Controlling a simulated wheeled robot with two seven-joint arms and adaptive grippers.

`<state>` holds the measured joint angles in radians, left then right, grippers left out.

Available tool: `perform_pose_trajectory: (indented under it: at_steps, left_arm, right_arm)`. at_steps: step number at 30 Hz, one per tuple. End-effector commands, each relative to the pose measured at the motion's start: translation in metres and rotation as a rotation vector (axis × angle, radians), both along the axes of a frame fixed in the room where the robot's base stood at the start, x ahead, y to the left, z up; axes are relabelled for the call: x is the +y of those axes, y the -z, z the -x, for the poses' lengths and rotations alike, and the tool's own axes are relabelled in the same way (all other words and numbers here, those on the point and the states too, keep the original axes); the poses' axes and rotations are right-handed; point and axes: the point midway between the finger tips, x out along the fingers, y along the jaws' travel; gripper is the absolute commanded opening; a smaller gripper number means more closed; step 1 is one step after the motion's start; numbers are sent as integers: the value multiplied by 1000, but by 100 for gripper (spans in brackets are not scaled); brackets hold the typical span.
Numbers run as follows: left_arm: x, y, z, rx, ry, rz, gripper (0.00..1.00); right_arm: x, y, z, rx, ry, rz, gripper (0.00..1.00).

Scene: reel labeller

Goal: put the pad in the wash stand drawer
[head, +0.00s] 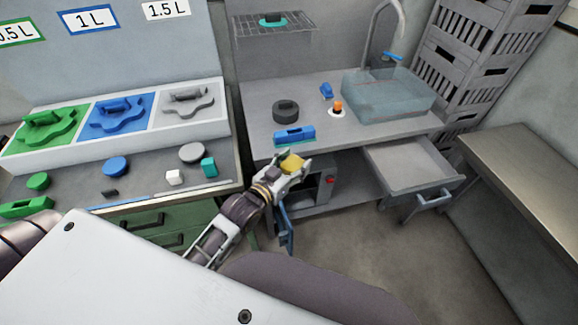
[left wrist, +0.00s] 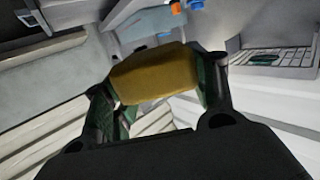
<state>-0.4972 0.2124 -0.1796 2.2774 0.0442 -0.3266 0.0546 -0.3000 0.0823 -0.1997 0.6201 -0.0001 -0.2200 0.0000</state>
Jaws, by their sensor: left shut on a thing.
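The yellow pad (head: 292,163) is held in my left gripper (head: 290,168), in front of the front edge of the wash stand (head: 330,130). In the left wrist view the pad (left wrist: 154,74) spans between the two fingers, which press on its ends. The wash stand drawer (head: 408,166) is pulled open on the right, below the sink, and its visible floor looks empty. The gripper is to the left of the drawer and apart from it. My right gripper does not show.
A glass-like sink (head: 388,97), a dark round piece (head: 286,111), a blue block (head: 294,134) and an orange-topped item (head: 338,108) are on the stand. A blue door (head: 285,222) hangs open below my gripper. A metal bench (head: 515,165) stands right of the drawer.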

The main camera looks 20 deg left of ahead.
Motion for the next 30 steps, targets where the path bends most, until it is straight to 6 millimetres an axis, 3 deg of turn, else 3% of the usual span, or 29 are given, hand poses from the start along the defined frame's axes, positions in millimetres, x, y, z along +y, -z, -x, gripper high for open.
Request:
perform_pose_trajectory:
  at_steps: [30]
  left_arm:
    - [-58,-86,4,-4,274,-2,37]
  right_arm:
    - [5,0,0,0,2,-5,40]
